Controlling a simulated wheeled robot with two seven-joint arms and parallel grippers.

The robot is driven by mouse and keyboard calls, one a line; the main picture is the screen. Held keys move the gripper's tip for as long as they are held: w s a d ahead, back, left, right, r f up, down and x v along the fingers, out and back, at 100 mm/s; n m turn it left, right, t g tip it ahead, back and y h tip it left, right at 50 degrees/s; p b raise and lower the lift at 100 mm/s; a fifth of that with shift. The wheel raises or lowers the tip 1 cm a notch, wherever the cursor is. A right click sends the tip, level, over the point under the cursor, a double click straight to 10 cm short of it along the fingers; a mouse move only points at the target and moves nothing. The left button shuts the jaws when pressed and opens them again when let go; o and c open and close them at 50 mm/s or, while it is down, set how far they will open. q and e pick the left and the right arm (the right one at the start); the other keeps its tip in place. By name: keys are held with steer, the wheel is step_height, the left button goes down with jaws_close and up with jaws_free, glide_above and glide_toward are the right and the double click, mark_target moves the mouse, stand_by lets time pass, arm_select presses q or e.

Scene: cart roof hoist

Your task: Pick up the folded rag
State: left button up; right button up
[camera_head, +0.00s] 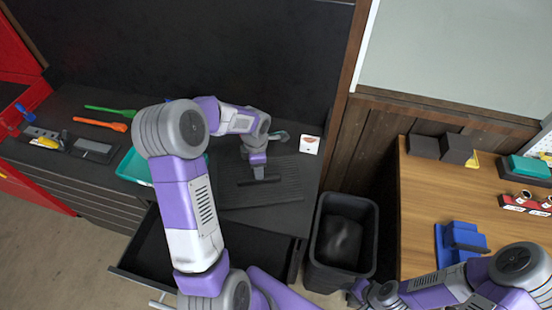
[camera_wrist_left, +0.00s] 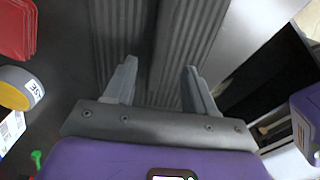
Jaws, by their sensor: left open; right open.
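A red, layered, flat piece (camera_wrist_left: 18,28) with rounded corners lies at the upper left of the left wrist view; it looks like the folded rag. I cannot pick it out surely in the head view. My left gripper (camera_wrist_left: 160,85) is open and empty, its two grey fingers apart above a dark ribbed mat (camera_wrist_left: 180,35). In the head view my left gripper (camera_head: 259,178) is over that mat on the dark bench. The red piece is off to the side of it. My right gripper (camera_head: 362,292) is low in the head view, near the bin, away from the bench top; it is open.
An open drawer (camera_head: 150,262) juts out below the bench. A black bin (camera_head: 318,265) stands between bench and wooden table (camera_head: 420,205). A grey and yellow roll (camera_wrist_left: 18,88) lies beside the mat. A teal tray (camera_head: 130,167) is left of it. A blue object (camera_head: 460,238) is on the table.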

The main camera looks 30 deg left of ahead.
arm_select(q)
steer(key=shift+r, duration=0.1)
steer(key=shift+f, duration=0.25)
step_height(320, 180, down, 6)
steer(key=shift+s+a+f+p, duration=0.1)
steer(key=shift+s+a+p, duration=0.05)
steer(key=shift+p, duration=0.55)
steer(key=shift+f, duration=0.35)
jaws_close()
